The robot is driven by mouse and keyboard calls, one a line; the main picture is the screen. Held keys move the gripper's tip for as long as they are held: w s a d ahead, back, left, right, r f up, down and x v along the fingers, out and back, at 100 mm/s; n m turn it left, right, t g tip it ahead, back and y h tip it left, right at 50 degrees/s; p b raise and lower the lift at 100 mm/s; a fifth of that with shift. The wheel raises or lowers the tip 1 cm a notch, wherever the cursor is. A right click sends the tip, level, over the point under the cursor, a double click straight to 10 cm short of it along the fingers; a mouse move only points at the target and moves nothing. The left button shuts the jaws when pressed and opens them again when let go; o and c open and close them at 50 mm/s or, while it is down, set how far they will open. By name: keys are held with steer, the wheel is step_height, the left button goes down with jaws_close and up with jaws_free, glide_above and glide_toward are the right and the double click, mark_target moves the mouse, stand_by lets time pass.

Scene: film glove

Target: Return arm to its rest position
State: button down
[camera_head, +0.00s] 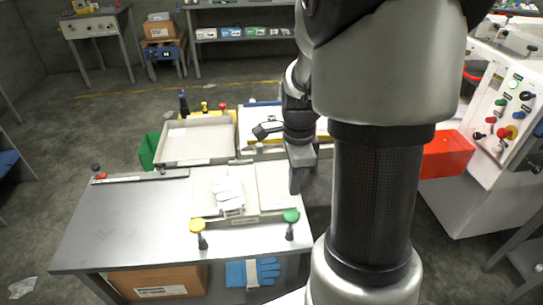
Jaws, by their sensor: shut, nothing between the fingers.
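My arm rises through the right half of the head view, with a thick white and black link close to the camera. It reaches down to my gripper (296,182), which is over the right end of the workbench, beside a pale tray. The gripper is shut and holds nothing. A white glove (228,193) lies in the left part of the pale tray (262,218), left of my gripper and apart from it. The arm hides part of the area behind the gripper.
The grey workbench (115,225) has a yellow knob (197,226) and a green knob (290,216) at its front. A beige tray (197,142) stands behind. A white control panel machine (490,110) and a red box (447,155) are on the right. The bench's left part is clear.

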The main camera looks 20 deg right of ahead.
steer(key=s+a+r+n+t+p, duration=0.1)
steer(key=s+a+r+n+p, duration=0.2)
steer(key=r+n, duration=0.4)
steer(key=s+a+r+n+t+p, duration=0.2)
steer(key=s+a+r+n+p, duration=0.1)
steer(key=r+n, duration=0.4)
steer(key=s+a+r+n+t+p, duration=0.2)
steer(key=s+a+r+n, duration=0.3)
steer(key=r, duration=0.6)
steer(key=shift+s+a+r+n+p, duration=0.15)
steer(key=shift+a+r+n+p, duration=0.25)
steer(key=shift+a+n, duration=0.55)
